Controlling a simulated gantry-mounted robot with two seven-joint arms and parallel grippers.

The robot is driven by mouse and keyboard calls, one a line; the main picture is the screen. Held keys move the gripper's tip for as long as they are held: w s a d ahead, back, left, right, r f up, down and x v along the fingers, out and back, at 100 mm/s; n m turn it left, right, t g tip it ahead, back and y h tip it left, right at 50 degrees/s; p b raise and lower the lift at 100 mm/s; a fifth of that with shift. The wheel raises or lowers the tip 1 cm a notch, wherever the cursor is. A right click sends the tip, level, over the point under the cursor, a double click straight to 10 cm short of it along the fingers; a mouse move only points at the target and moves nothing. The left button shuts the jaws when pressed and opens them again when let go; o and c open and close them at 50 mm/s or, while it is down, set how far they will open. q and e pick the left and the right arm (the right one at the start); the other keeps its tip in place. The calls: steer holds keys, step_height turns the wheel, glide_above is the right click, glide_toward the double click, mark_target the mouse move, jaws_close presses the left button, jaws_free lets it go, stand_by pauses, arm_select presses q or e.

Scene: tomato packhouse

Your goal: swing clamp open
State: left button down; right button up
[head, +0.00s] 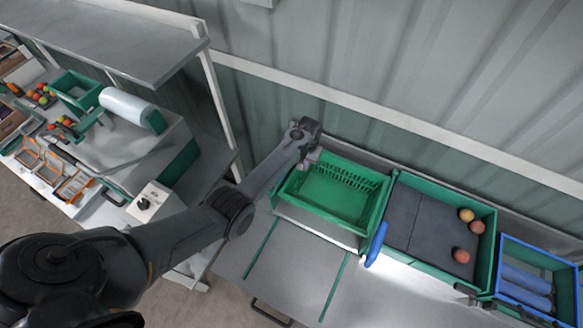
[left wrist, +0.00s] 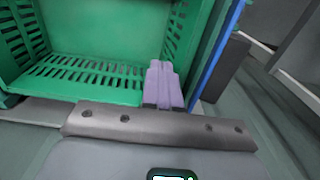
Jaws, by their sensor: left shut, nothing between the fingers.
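My left gripper (head: 313,157) is at the back left corner of the green crate (head: 374,212), reached over from the left. In the left wrist view its pale purple fingers (left wrist: 163,84) are together and empty, in front of the slotted green crate (left wrist: 105,97). A blue lever-like piece (head: 376,245) stands at the crate's front right corner, well apart from the gripper. It may be the clamp, but I cannot tell, nor whether it is open. My right gripper is not in view.
A green-rimmed tray (head: 432,183) with a grey pad and a few round fruits stands right of the crate. A blue-framed bin (head: 540,247) is at the far right. A white post (head: 218,100) and shelf (head: 120,35) stand left. The counter before the crate is clear.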

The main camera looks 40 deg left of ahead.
arm_select(q)
steer(key=shift+f+b, duration=1.2)
steer(key=shift+f, duration=0.55)
steer(key=shift+a, duration=0.15)
steer(key=shift+s+a+p, duration=0.2)
steer(key=shift+a, duration=0.4)
steer(key=shift+s+a+p, duration=0.15)
steer(key=shift+s+a, duration=0.05)
steer(key=shift+a, duration=0.35)
steer(key=shift+s+a, duration=0.25)
steer(key=shift+a, duration=0.7)
steer(key=shift+s+a, duration=0.25)
steer(key=shift+a, duration=0.65)
steer(key=r+p, duration=0.2)
steer(key=d+r+p, duration=0.1)
steer(key=r+p, duration=0.2)
steer(key=shift+w+p, duration=0.15)
steer(key=shift+p, duration=0.15)
steer(key=r, duration=0.2)
steer(key=d+r, duration=0.1)
steer(key=r, duration=0.1)
steer(key=shift+w+p, duration=0.15)
steer(key=shift+p, duration=0.15)
